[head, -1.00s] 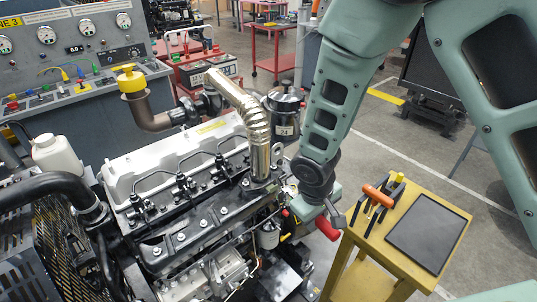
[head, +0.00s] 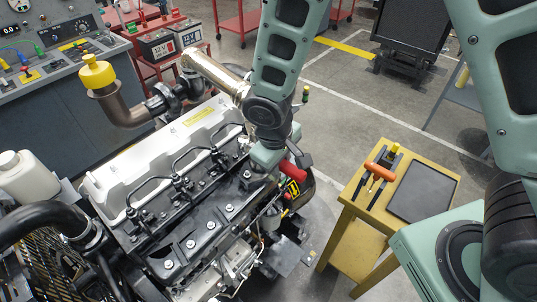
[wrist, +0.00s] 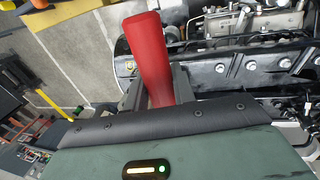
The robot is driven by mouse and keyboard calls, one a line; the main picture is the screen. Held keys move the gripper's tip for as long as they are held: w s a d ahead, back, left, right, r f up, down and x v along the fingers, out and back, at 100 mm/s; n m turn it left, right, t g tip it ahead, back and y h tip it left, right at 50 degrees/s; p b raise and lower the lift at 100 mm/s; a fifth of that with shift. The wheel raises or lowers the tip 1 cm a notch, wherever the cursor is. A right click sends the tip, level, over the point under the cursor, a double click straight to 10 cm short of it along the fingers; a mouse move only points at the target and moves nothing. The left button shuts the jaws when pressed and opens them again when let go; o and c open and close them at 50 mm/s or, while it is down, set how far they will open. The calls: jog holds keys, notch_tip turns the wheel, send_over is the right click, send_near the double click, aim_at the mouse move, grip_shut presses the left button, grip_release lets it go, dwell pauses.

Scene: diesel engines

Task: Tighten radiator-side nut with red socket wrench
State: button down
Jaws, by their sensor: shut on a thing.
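My gripper (head: 285,166) is shut on the red socket wrench (head: 292,174), whose red handle sticks out to the right in the head view. In the wrist view the red handle (wrist: 148,58) stands between the two dark fingers (wrist: 155,88). The wrench is held over the right side of the diesel engine (head: 185,225), above the engine's edge. The wrench's socket end is hidden by my gripper and arm. The radiator (head: 75,275) shows only in part, behind a mesh guard at the lower left. I cannot make out the radiator-side nut.
A yellow tool stand (head: 352,205) holds an orange-handled tool (head: 380,171) and a dark flat pad (head: 423,191). Black hoses (head: 40,212) cross the lower left. Open floor lies between engine and stand.

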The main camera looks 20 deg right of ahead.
notch_tip(320, 180, down, 7)
jog(key=b, duration=0.5)
dwell(0.4)
jog(key=shift+f+b, duration=0.35)
jog(key=shift+b, duration=0.2)
dwell(0.6)
jog(key=shift+f+b, duration=0.75)
jog(key=shift+f, duration=0.25)
dwell(0.6)
jog(key=shift+a, duration=0.1)
